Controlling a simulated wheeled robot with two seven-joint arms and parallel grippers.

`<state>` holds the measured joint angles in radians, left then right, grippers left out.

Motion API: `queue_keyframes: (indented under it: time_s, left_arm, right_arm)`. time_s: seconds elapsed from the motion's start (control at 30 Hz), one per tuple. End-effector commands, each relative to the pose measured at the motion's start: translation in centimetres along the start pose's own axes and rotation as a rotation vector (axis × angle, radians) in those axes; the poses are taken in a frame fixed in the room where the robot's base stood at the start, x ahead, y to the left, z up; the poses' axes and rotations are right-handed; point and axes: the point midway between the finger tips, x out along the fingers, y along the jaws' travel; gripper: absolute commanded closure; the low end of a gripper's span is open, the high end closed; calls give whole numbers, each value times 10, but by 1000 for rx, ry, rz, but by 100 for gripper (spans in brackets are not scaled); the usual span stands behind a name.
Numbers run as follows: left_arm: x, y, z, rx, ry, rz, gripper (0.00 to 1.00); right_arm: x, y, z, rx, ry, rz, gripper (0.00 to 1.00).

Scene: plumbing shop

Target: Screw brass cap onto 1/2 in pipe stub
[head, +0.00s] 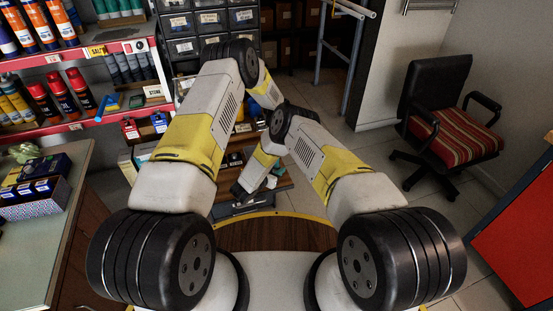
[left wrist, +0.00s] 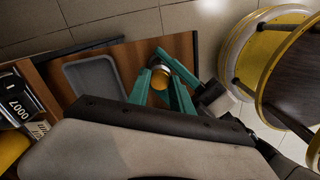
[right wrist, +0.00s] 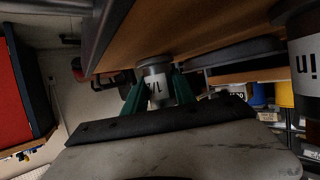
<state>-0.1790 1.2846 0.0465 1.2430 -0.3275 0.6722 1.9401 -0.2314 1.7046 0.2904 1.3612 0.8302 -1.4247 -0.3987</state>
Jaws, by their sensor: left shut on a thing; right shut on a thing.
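In the left wrist view, the teal fingers of my left gripper (left wrist: 166,88) are closed around a small round brass-coloured piece, which looks like the brass cap (left wrist: 181,71). In the right wrist view, the teal fingers of my right gripper (right wrist: 157,92) are closed on a short grey cylinder with a dark-lettered label, apparently the pipe stub (right wrist: 154,70). Its label is only partly readable. I cannot tell whether the cap and the stub touch.
A grey tray (left wrist: 92,86) lies on a wooden surface beside my left gripper. In the head view, a shelf (head: 60,60) of bottles and cans stands at left, with a counter (head: 25,255) below it. An office chair (head: 440,125) stands on open floor at right, near a red cabinet (head: 520,235).

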Motion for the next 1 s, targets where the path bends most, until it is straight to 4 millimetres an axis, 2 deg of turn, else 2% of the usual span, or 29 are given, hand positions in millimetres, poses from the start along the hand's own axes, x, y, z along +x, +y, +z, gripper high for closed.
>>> queue_keyframes:
  time_s: [0.17,1.0]
  left_arm:
    - [0,0,0,200,0,2,100]
    - [1,1,0,2224,0,4,100]
  right_arm:
    - [0,0,-1,1,1,0,100]
    - [0,0,0,0,1,0,100]
